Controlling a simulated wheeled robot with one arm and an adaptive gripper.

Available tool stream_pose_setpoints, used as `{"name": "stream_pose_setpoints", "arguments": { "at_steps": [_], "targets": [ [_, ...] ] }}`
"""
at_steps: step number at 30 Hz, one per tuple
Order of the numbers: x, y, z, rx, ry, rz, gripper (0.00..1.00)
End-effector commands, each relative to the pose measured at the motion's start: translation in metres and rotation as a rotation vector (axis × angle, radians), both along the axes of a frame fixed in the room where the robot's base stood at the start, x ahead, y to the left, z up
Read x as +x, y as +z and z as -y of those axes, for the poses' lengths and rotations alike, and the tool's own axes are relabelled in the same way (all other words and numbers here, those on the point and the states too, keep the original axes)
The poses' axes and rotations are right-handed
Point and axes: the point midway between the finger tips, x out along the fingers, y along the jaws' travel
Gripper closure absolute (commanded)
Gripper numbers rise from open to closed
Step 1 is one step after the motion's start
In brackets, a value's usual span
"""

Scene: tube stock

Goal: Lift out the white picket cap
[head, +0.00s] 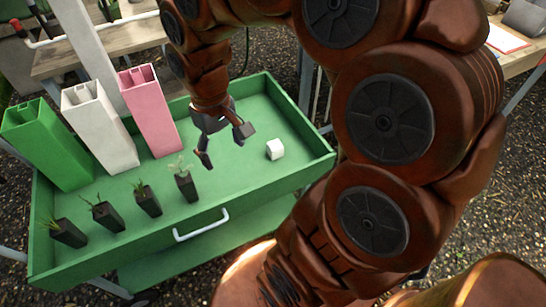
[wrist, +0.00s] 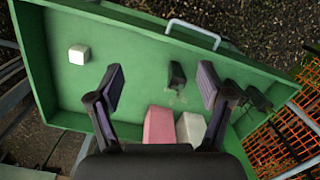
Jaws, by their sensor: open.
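The white picket cap, a small white block (head: 275,149), sits on the floor of the green tray (head: 262,228) toward its right end. It also shows in the wrist view (wrist: 79,54), to the left of both fingers. My gripper (head: 224,146) is open and empty over the tray, left of the cap in the head view and apart from it. In the wrist view my gripper (wrist: 161,84) has its two dark fingers spread wide, with a small potted plant beyond the gap.
Tall green (head: 48,143), white (head: 99,126) and pink (head: 150,111) tubes stand at the tray's back left. Several small dark pots with plants (head: 148,199) line its left and middle. The tray has raised walls and a white handle (head: 201,225). Floor around the cap is clear.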

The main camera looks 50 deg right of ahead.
Motion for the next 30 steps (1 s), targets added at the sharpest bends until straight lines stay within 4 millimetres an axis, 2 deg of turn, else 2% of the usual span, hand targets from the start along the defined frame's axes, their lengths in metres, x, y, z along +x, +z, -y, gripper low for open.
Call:
{"name": "stream_pose_setpoints", "arguments": {
  "at_steps": [1,5,8,12,18,21,25,30],
  "targets": [
    [0.016,-0.024,0.012,0.006,-0.013,0.007,0.21],
    [0.052,-0.056,0.048,0.013,-0.052,0.033,0.21],
    [0.077,-0.084,0.082,0.014,-0.093,0.052,0.21],
    [0.102,-0.129,0.137,0.010,-0.168,0.069,0.21],
    [0.113,-0.189,0.214,-0.012,-0.277,0.075,0.21],
    [0.113,-0.209,0.242,-0.022,-0.320,0.076,0.21],
    [0.110,-0.223,0.262,-0.032,-0.349,0.072,0.21],
    [0.109,-0.235,0.268,-0.035,-0.358,0.072,0.21]
  ]
}}
